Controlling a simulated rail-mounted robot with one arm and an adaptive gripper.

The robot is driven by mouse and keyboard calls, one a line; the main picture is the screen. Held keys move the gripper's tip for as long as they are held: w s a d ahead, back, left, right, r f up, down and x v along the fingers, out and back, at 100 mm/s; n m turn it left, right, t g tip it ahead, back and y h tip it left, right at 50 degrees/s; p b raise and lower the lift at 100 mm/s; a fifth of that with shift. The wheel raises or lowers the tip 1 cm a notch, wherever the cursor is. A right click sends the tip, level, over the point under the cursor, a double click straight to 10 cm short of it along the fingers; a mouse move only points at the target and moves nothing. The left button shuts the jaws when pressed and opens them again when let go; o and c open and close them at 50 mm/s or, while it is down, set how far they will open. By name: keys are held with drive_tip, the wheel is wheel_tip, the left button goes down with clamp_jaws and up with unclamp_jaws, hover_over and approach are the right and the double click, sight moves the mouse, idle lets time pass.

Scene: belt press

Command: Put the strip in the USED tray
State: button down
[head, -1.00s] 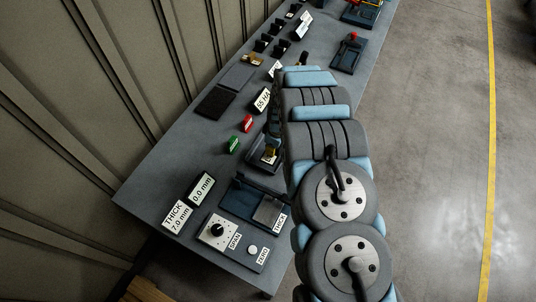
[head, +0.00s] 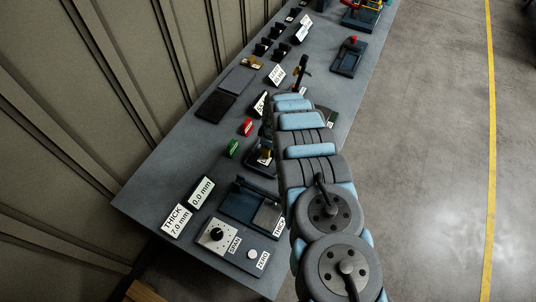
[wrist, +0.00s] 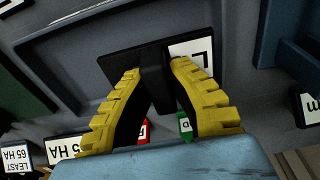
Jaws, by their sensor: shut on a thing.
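In the wrist view my gripper (wrist: 158,68) has its two yellow ridged fingers closed around a black strip (wrist: 153,92). The strip's wide end shows beyond the fingertips, above a grey surface. No tray marked USED can be read in either view.
The grey bench (head: 150,190) holds a thickness gauge (head: 243,203), a control box with a dial (head: 217,234), red (head: 246,127) and green (head: 233,148) blocks, dark flat pads (head: 215,106) and a device with a red knob (head: 348,55). Open floor lies right.

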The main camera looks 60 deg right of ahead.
drive_tip(key=shift+w+f, duration=0.1)
drive_tip(key=shift+f+b, duration=0.3)
drive_tip(key=shift+f, duration=1.35)
drive_tip(key=shift+f, duration=0.15)
drive_tip(key=c, duration=1.2)
unclamp_jaws()
drive_tip(key=shift+o, duration=0.2)
drive_tip(key=shift+d+r, duration=0.1)
drive_tip(key=shift+r, duration=1.1)
drive_tip(key=shift+s+r, duration=0.2)
drive_tip(key=shift+r, duration=1.45)
drive_tip(key=shift+s+r, duration=0.25)
drive_tip(key=shift+r, duration=1.35)
drive_tip(key=shift+s+r, duration=0.2)
drive_tip(key=shift+r, duration=1.45)
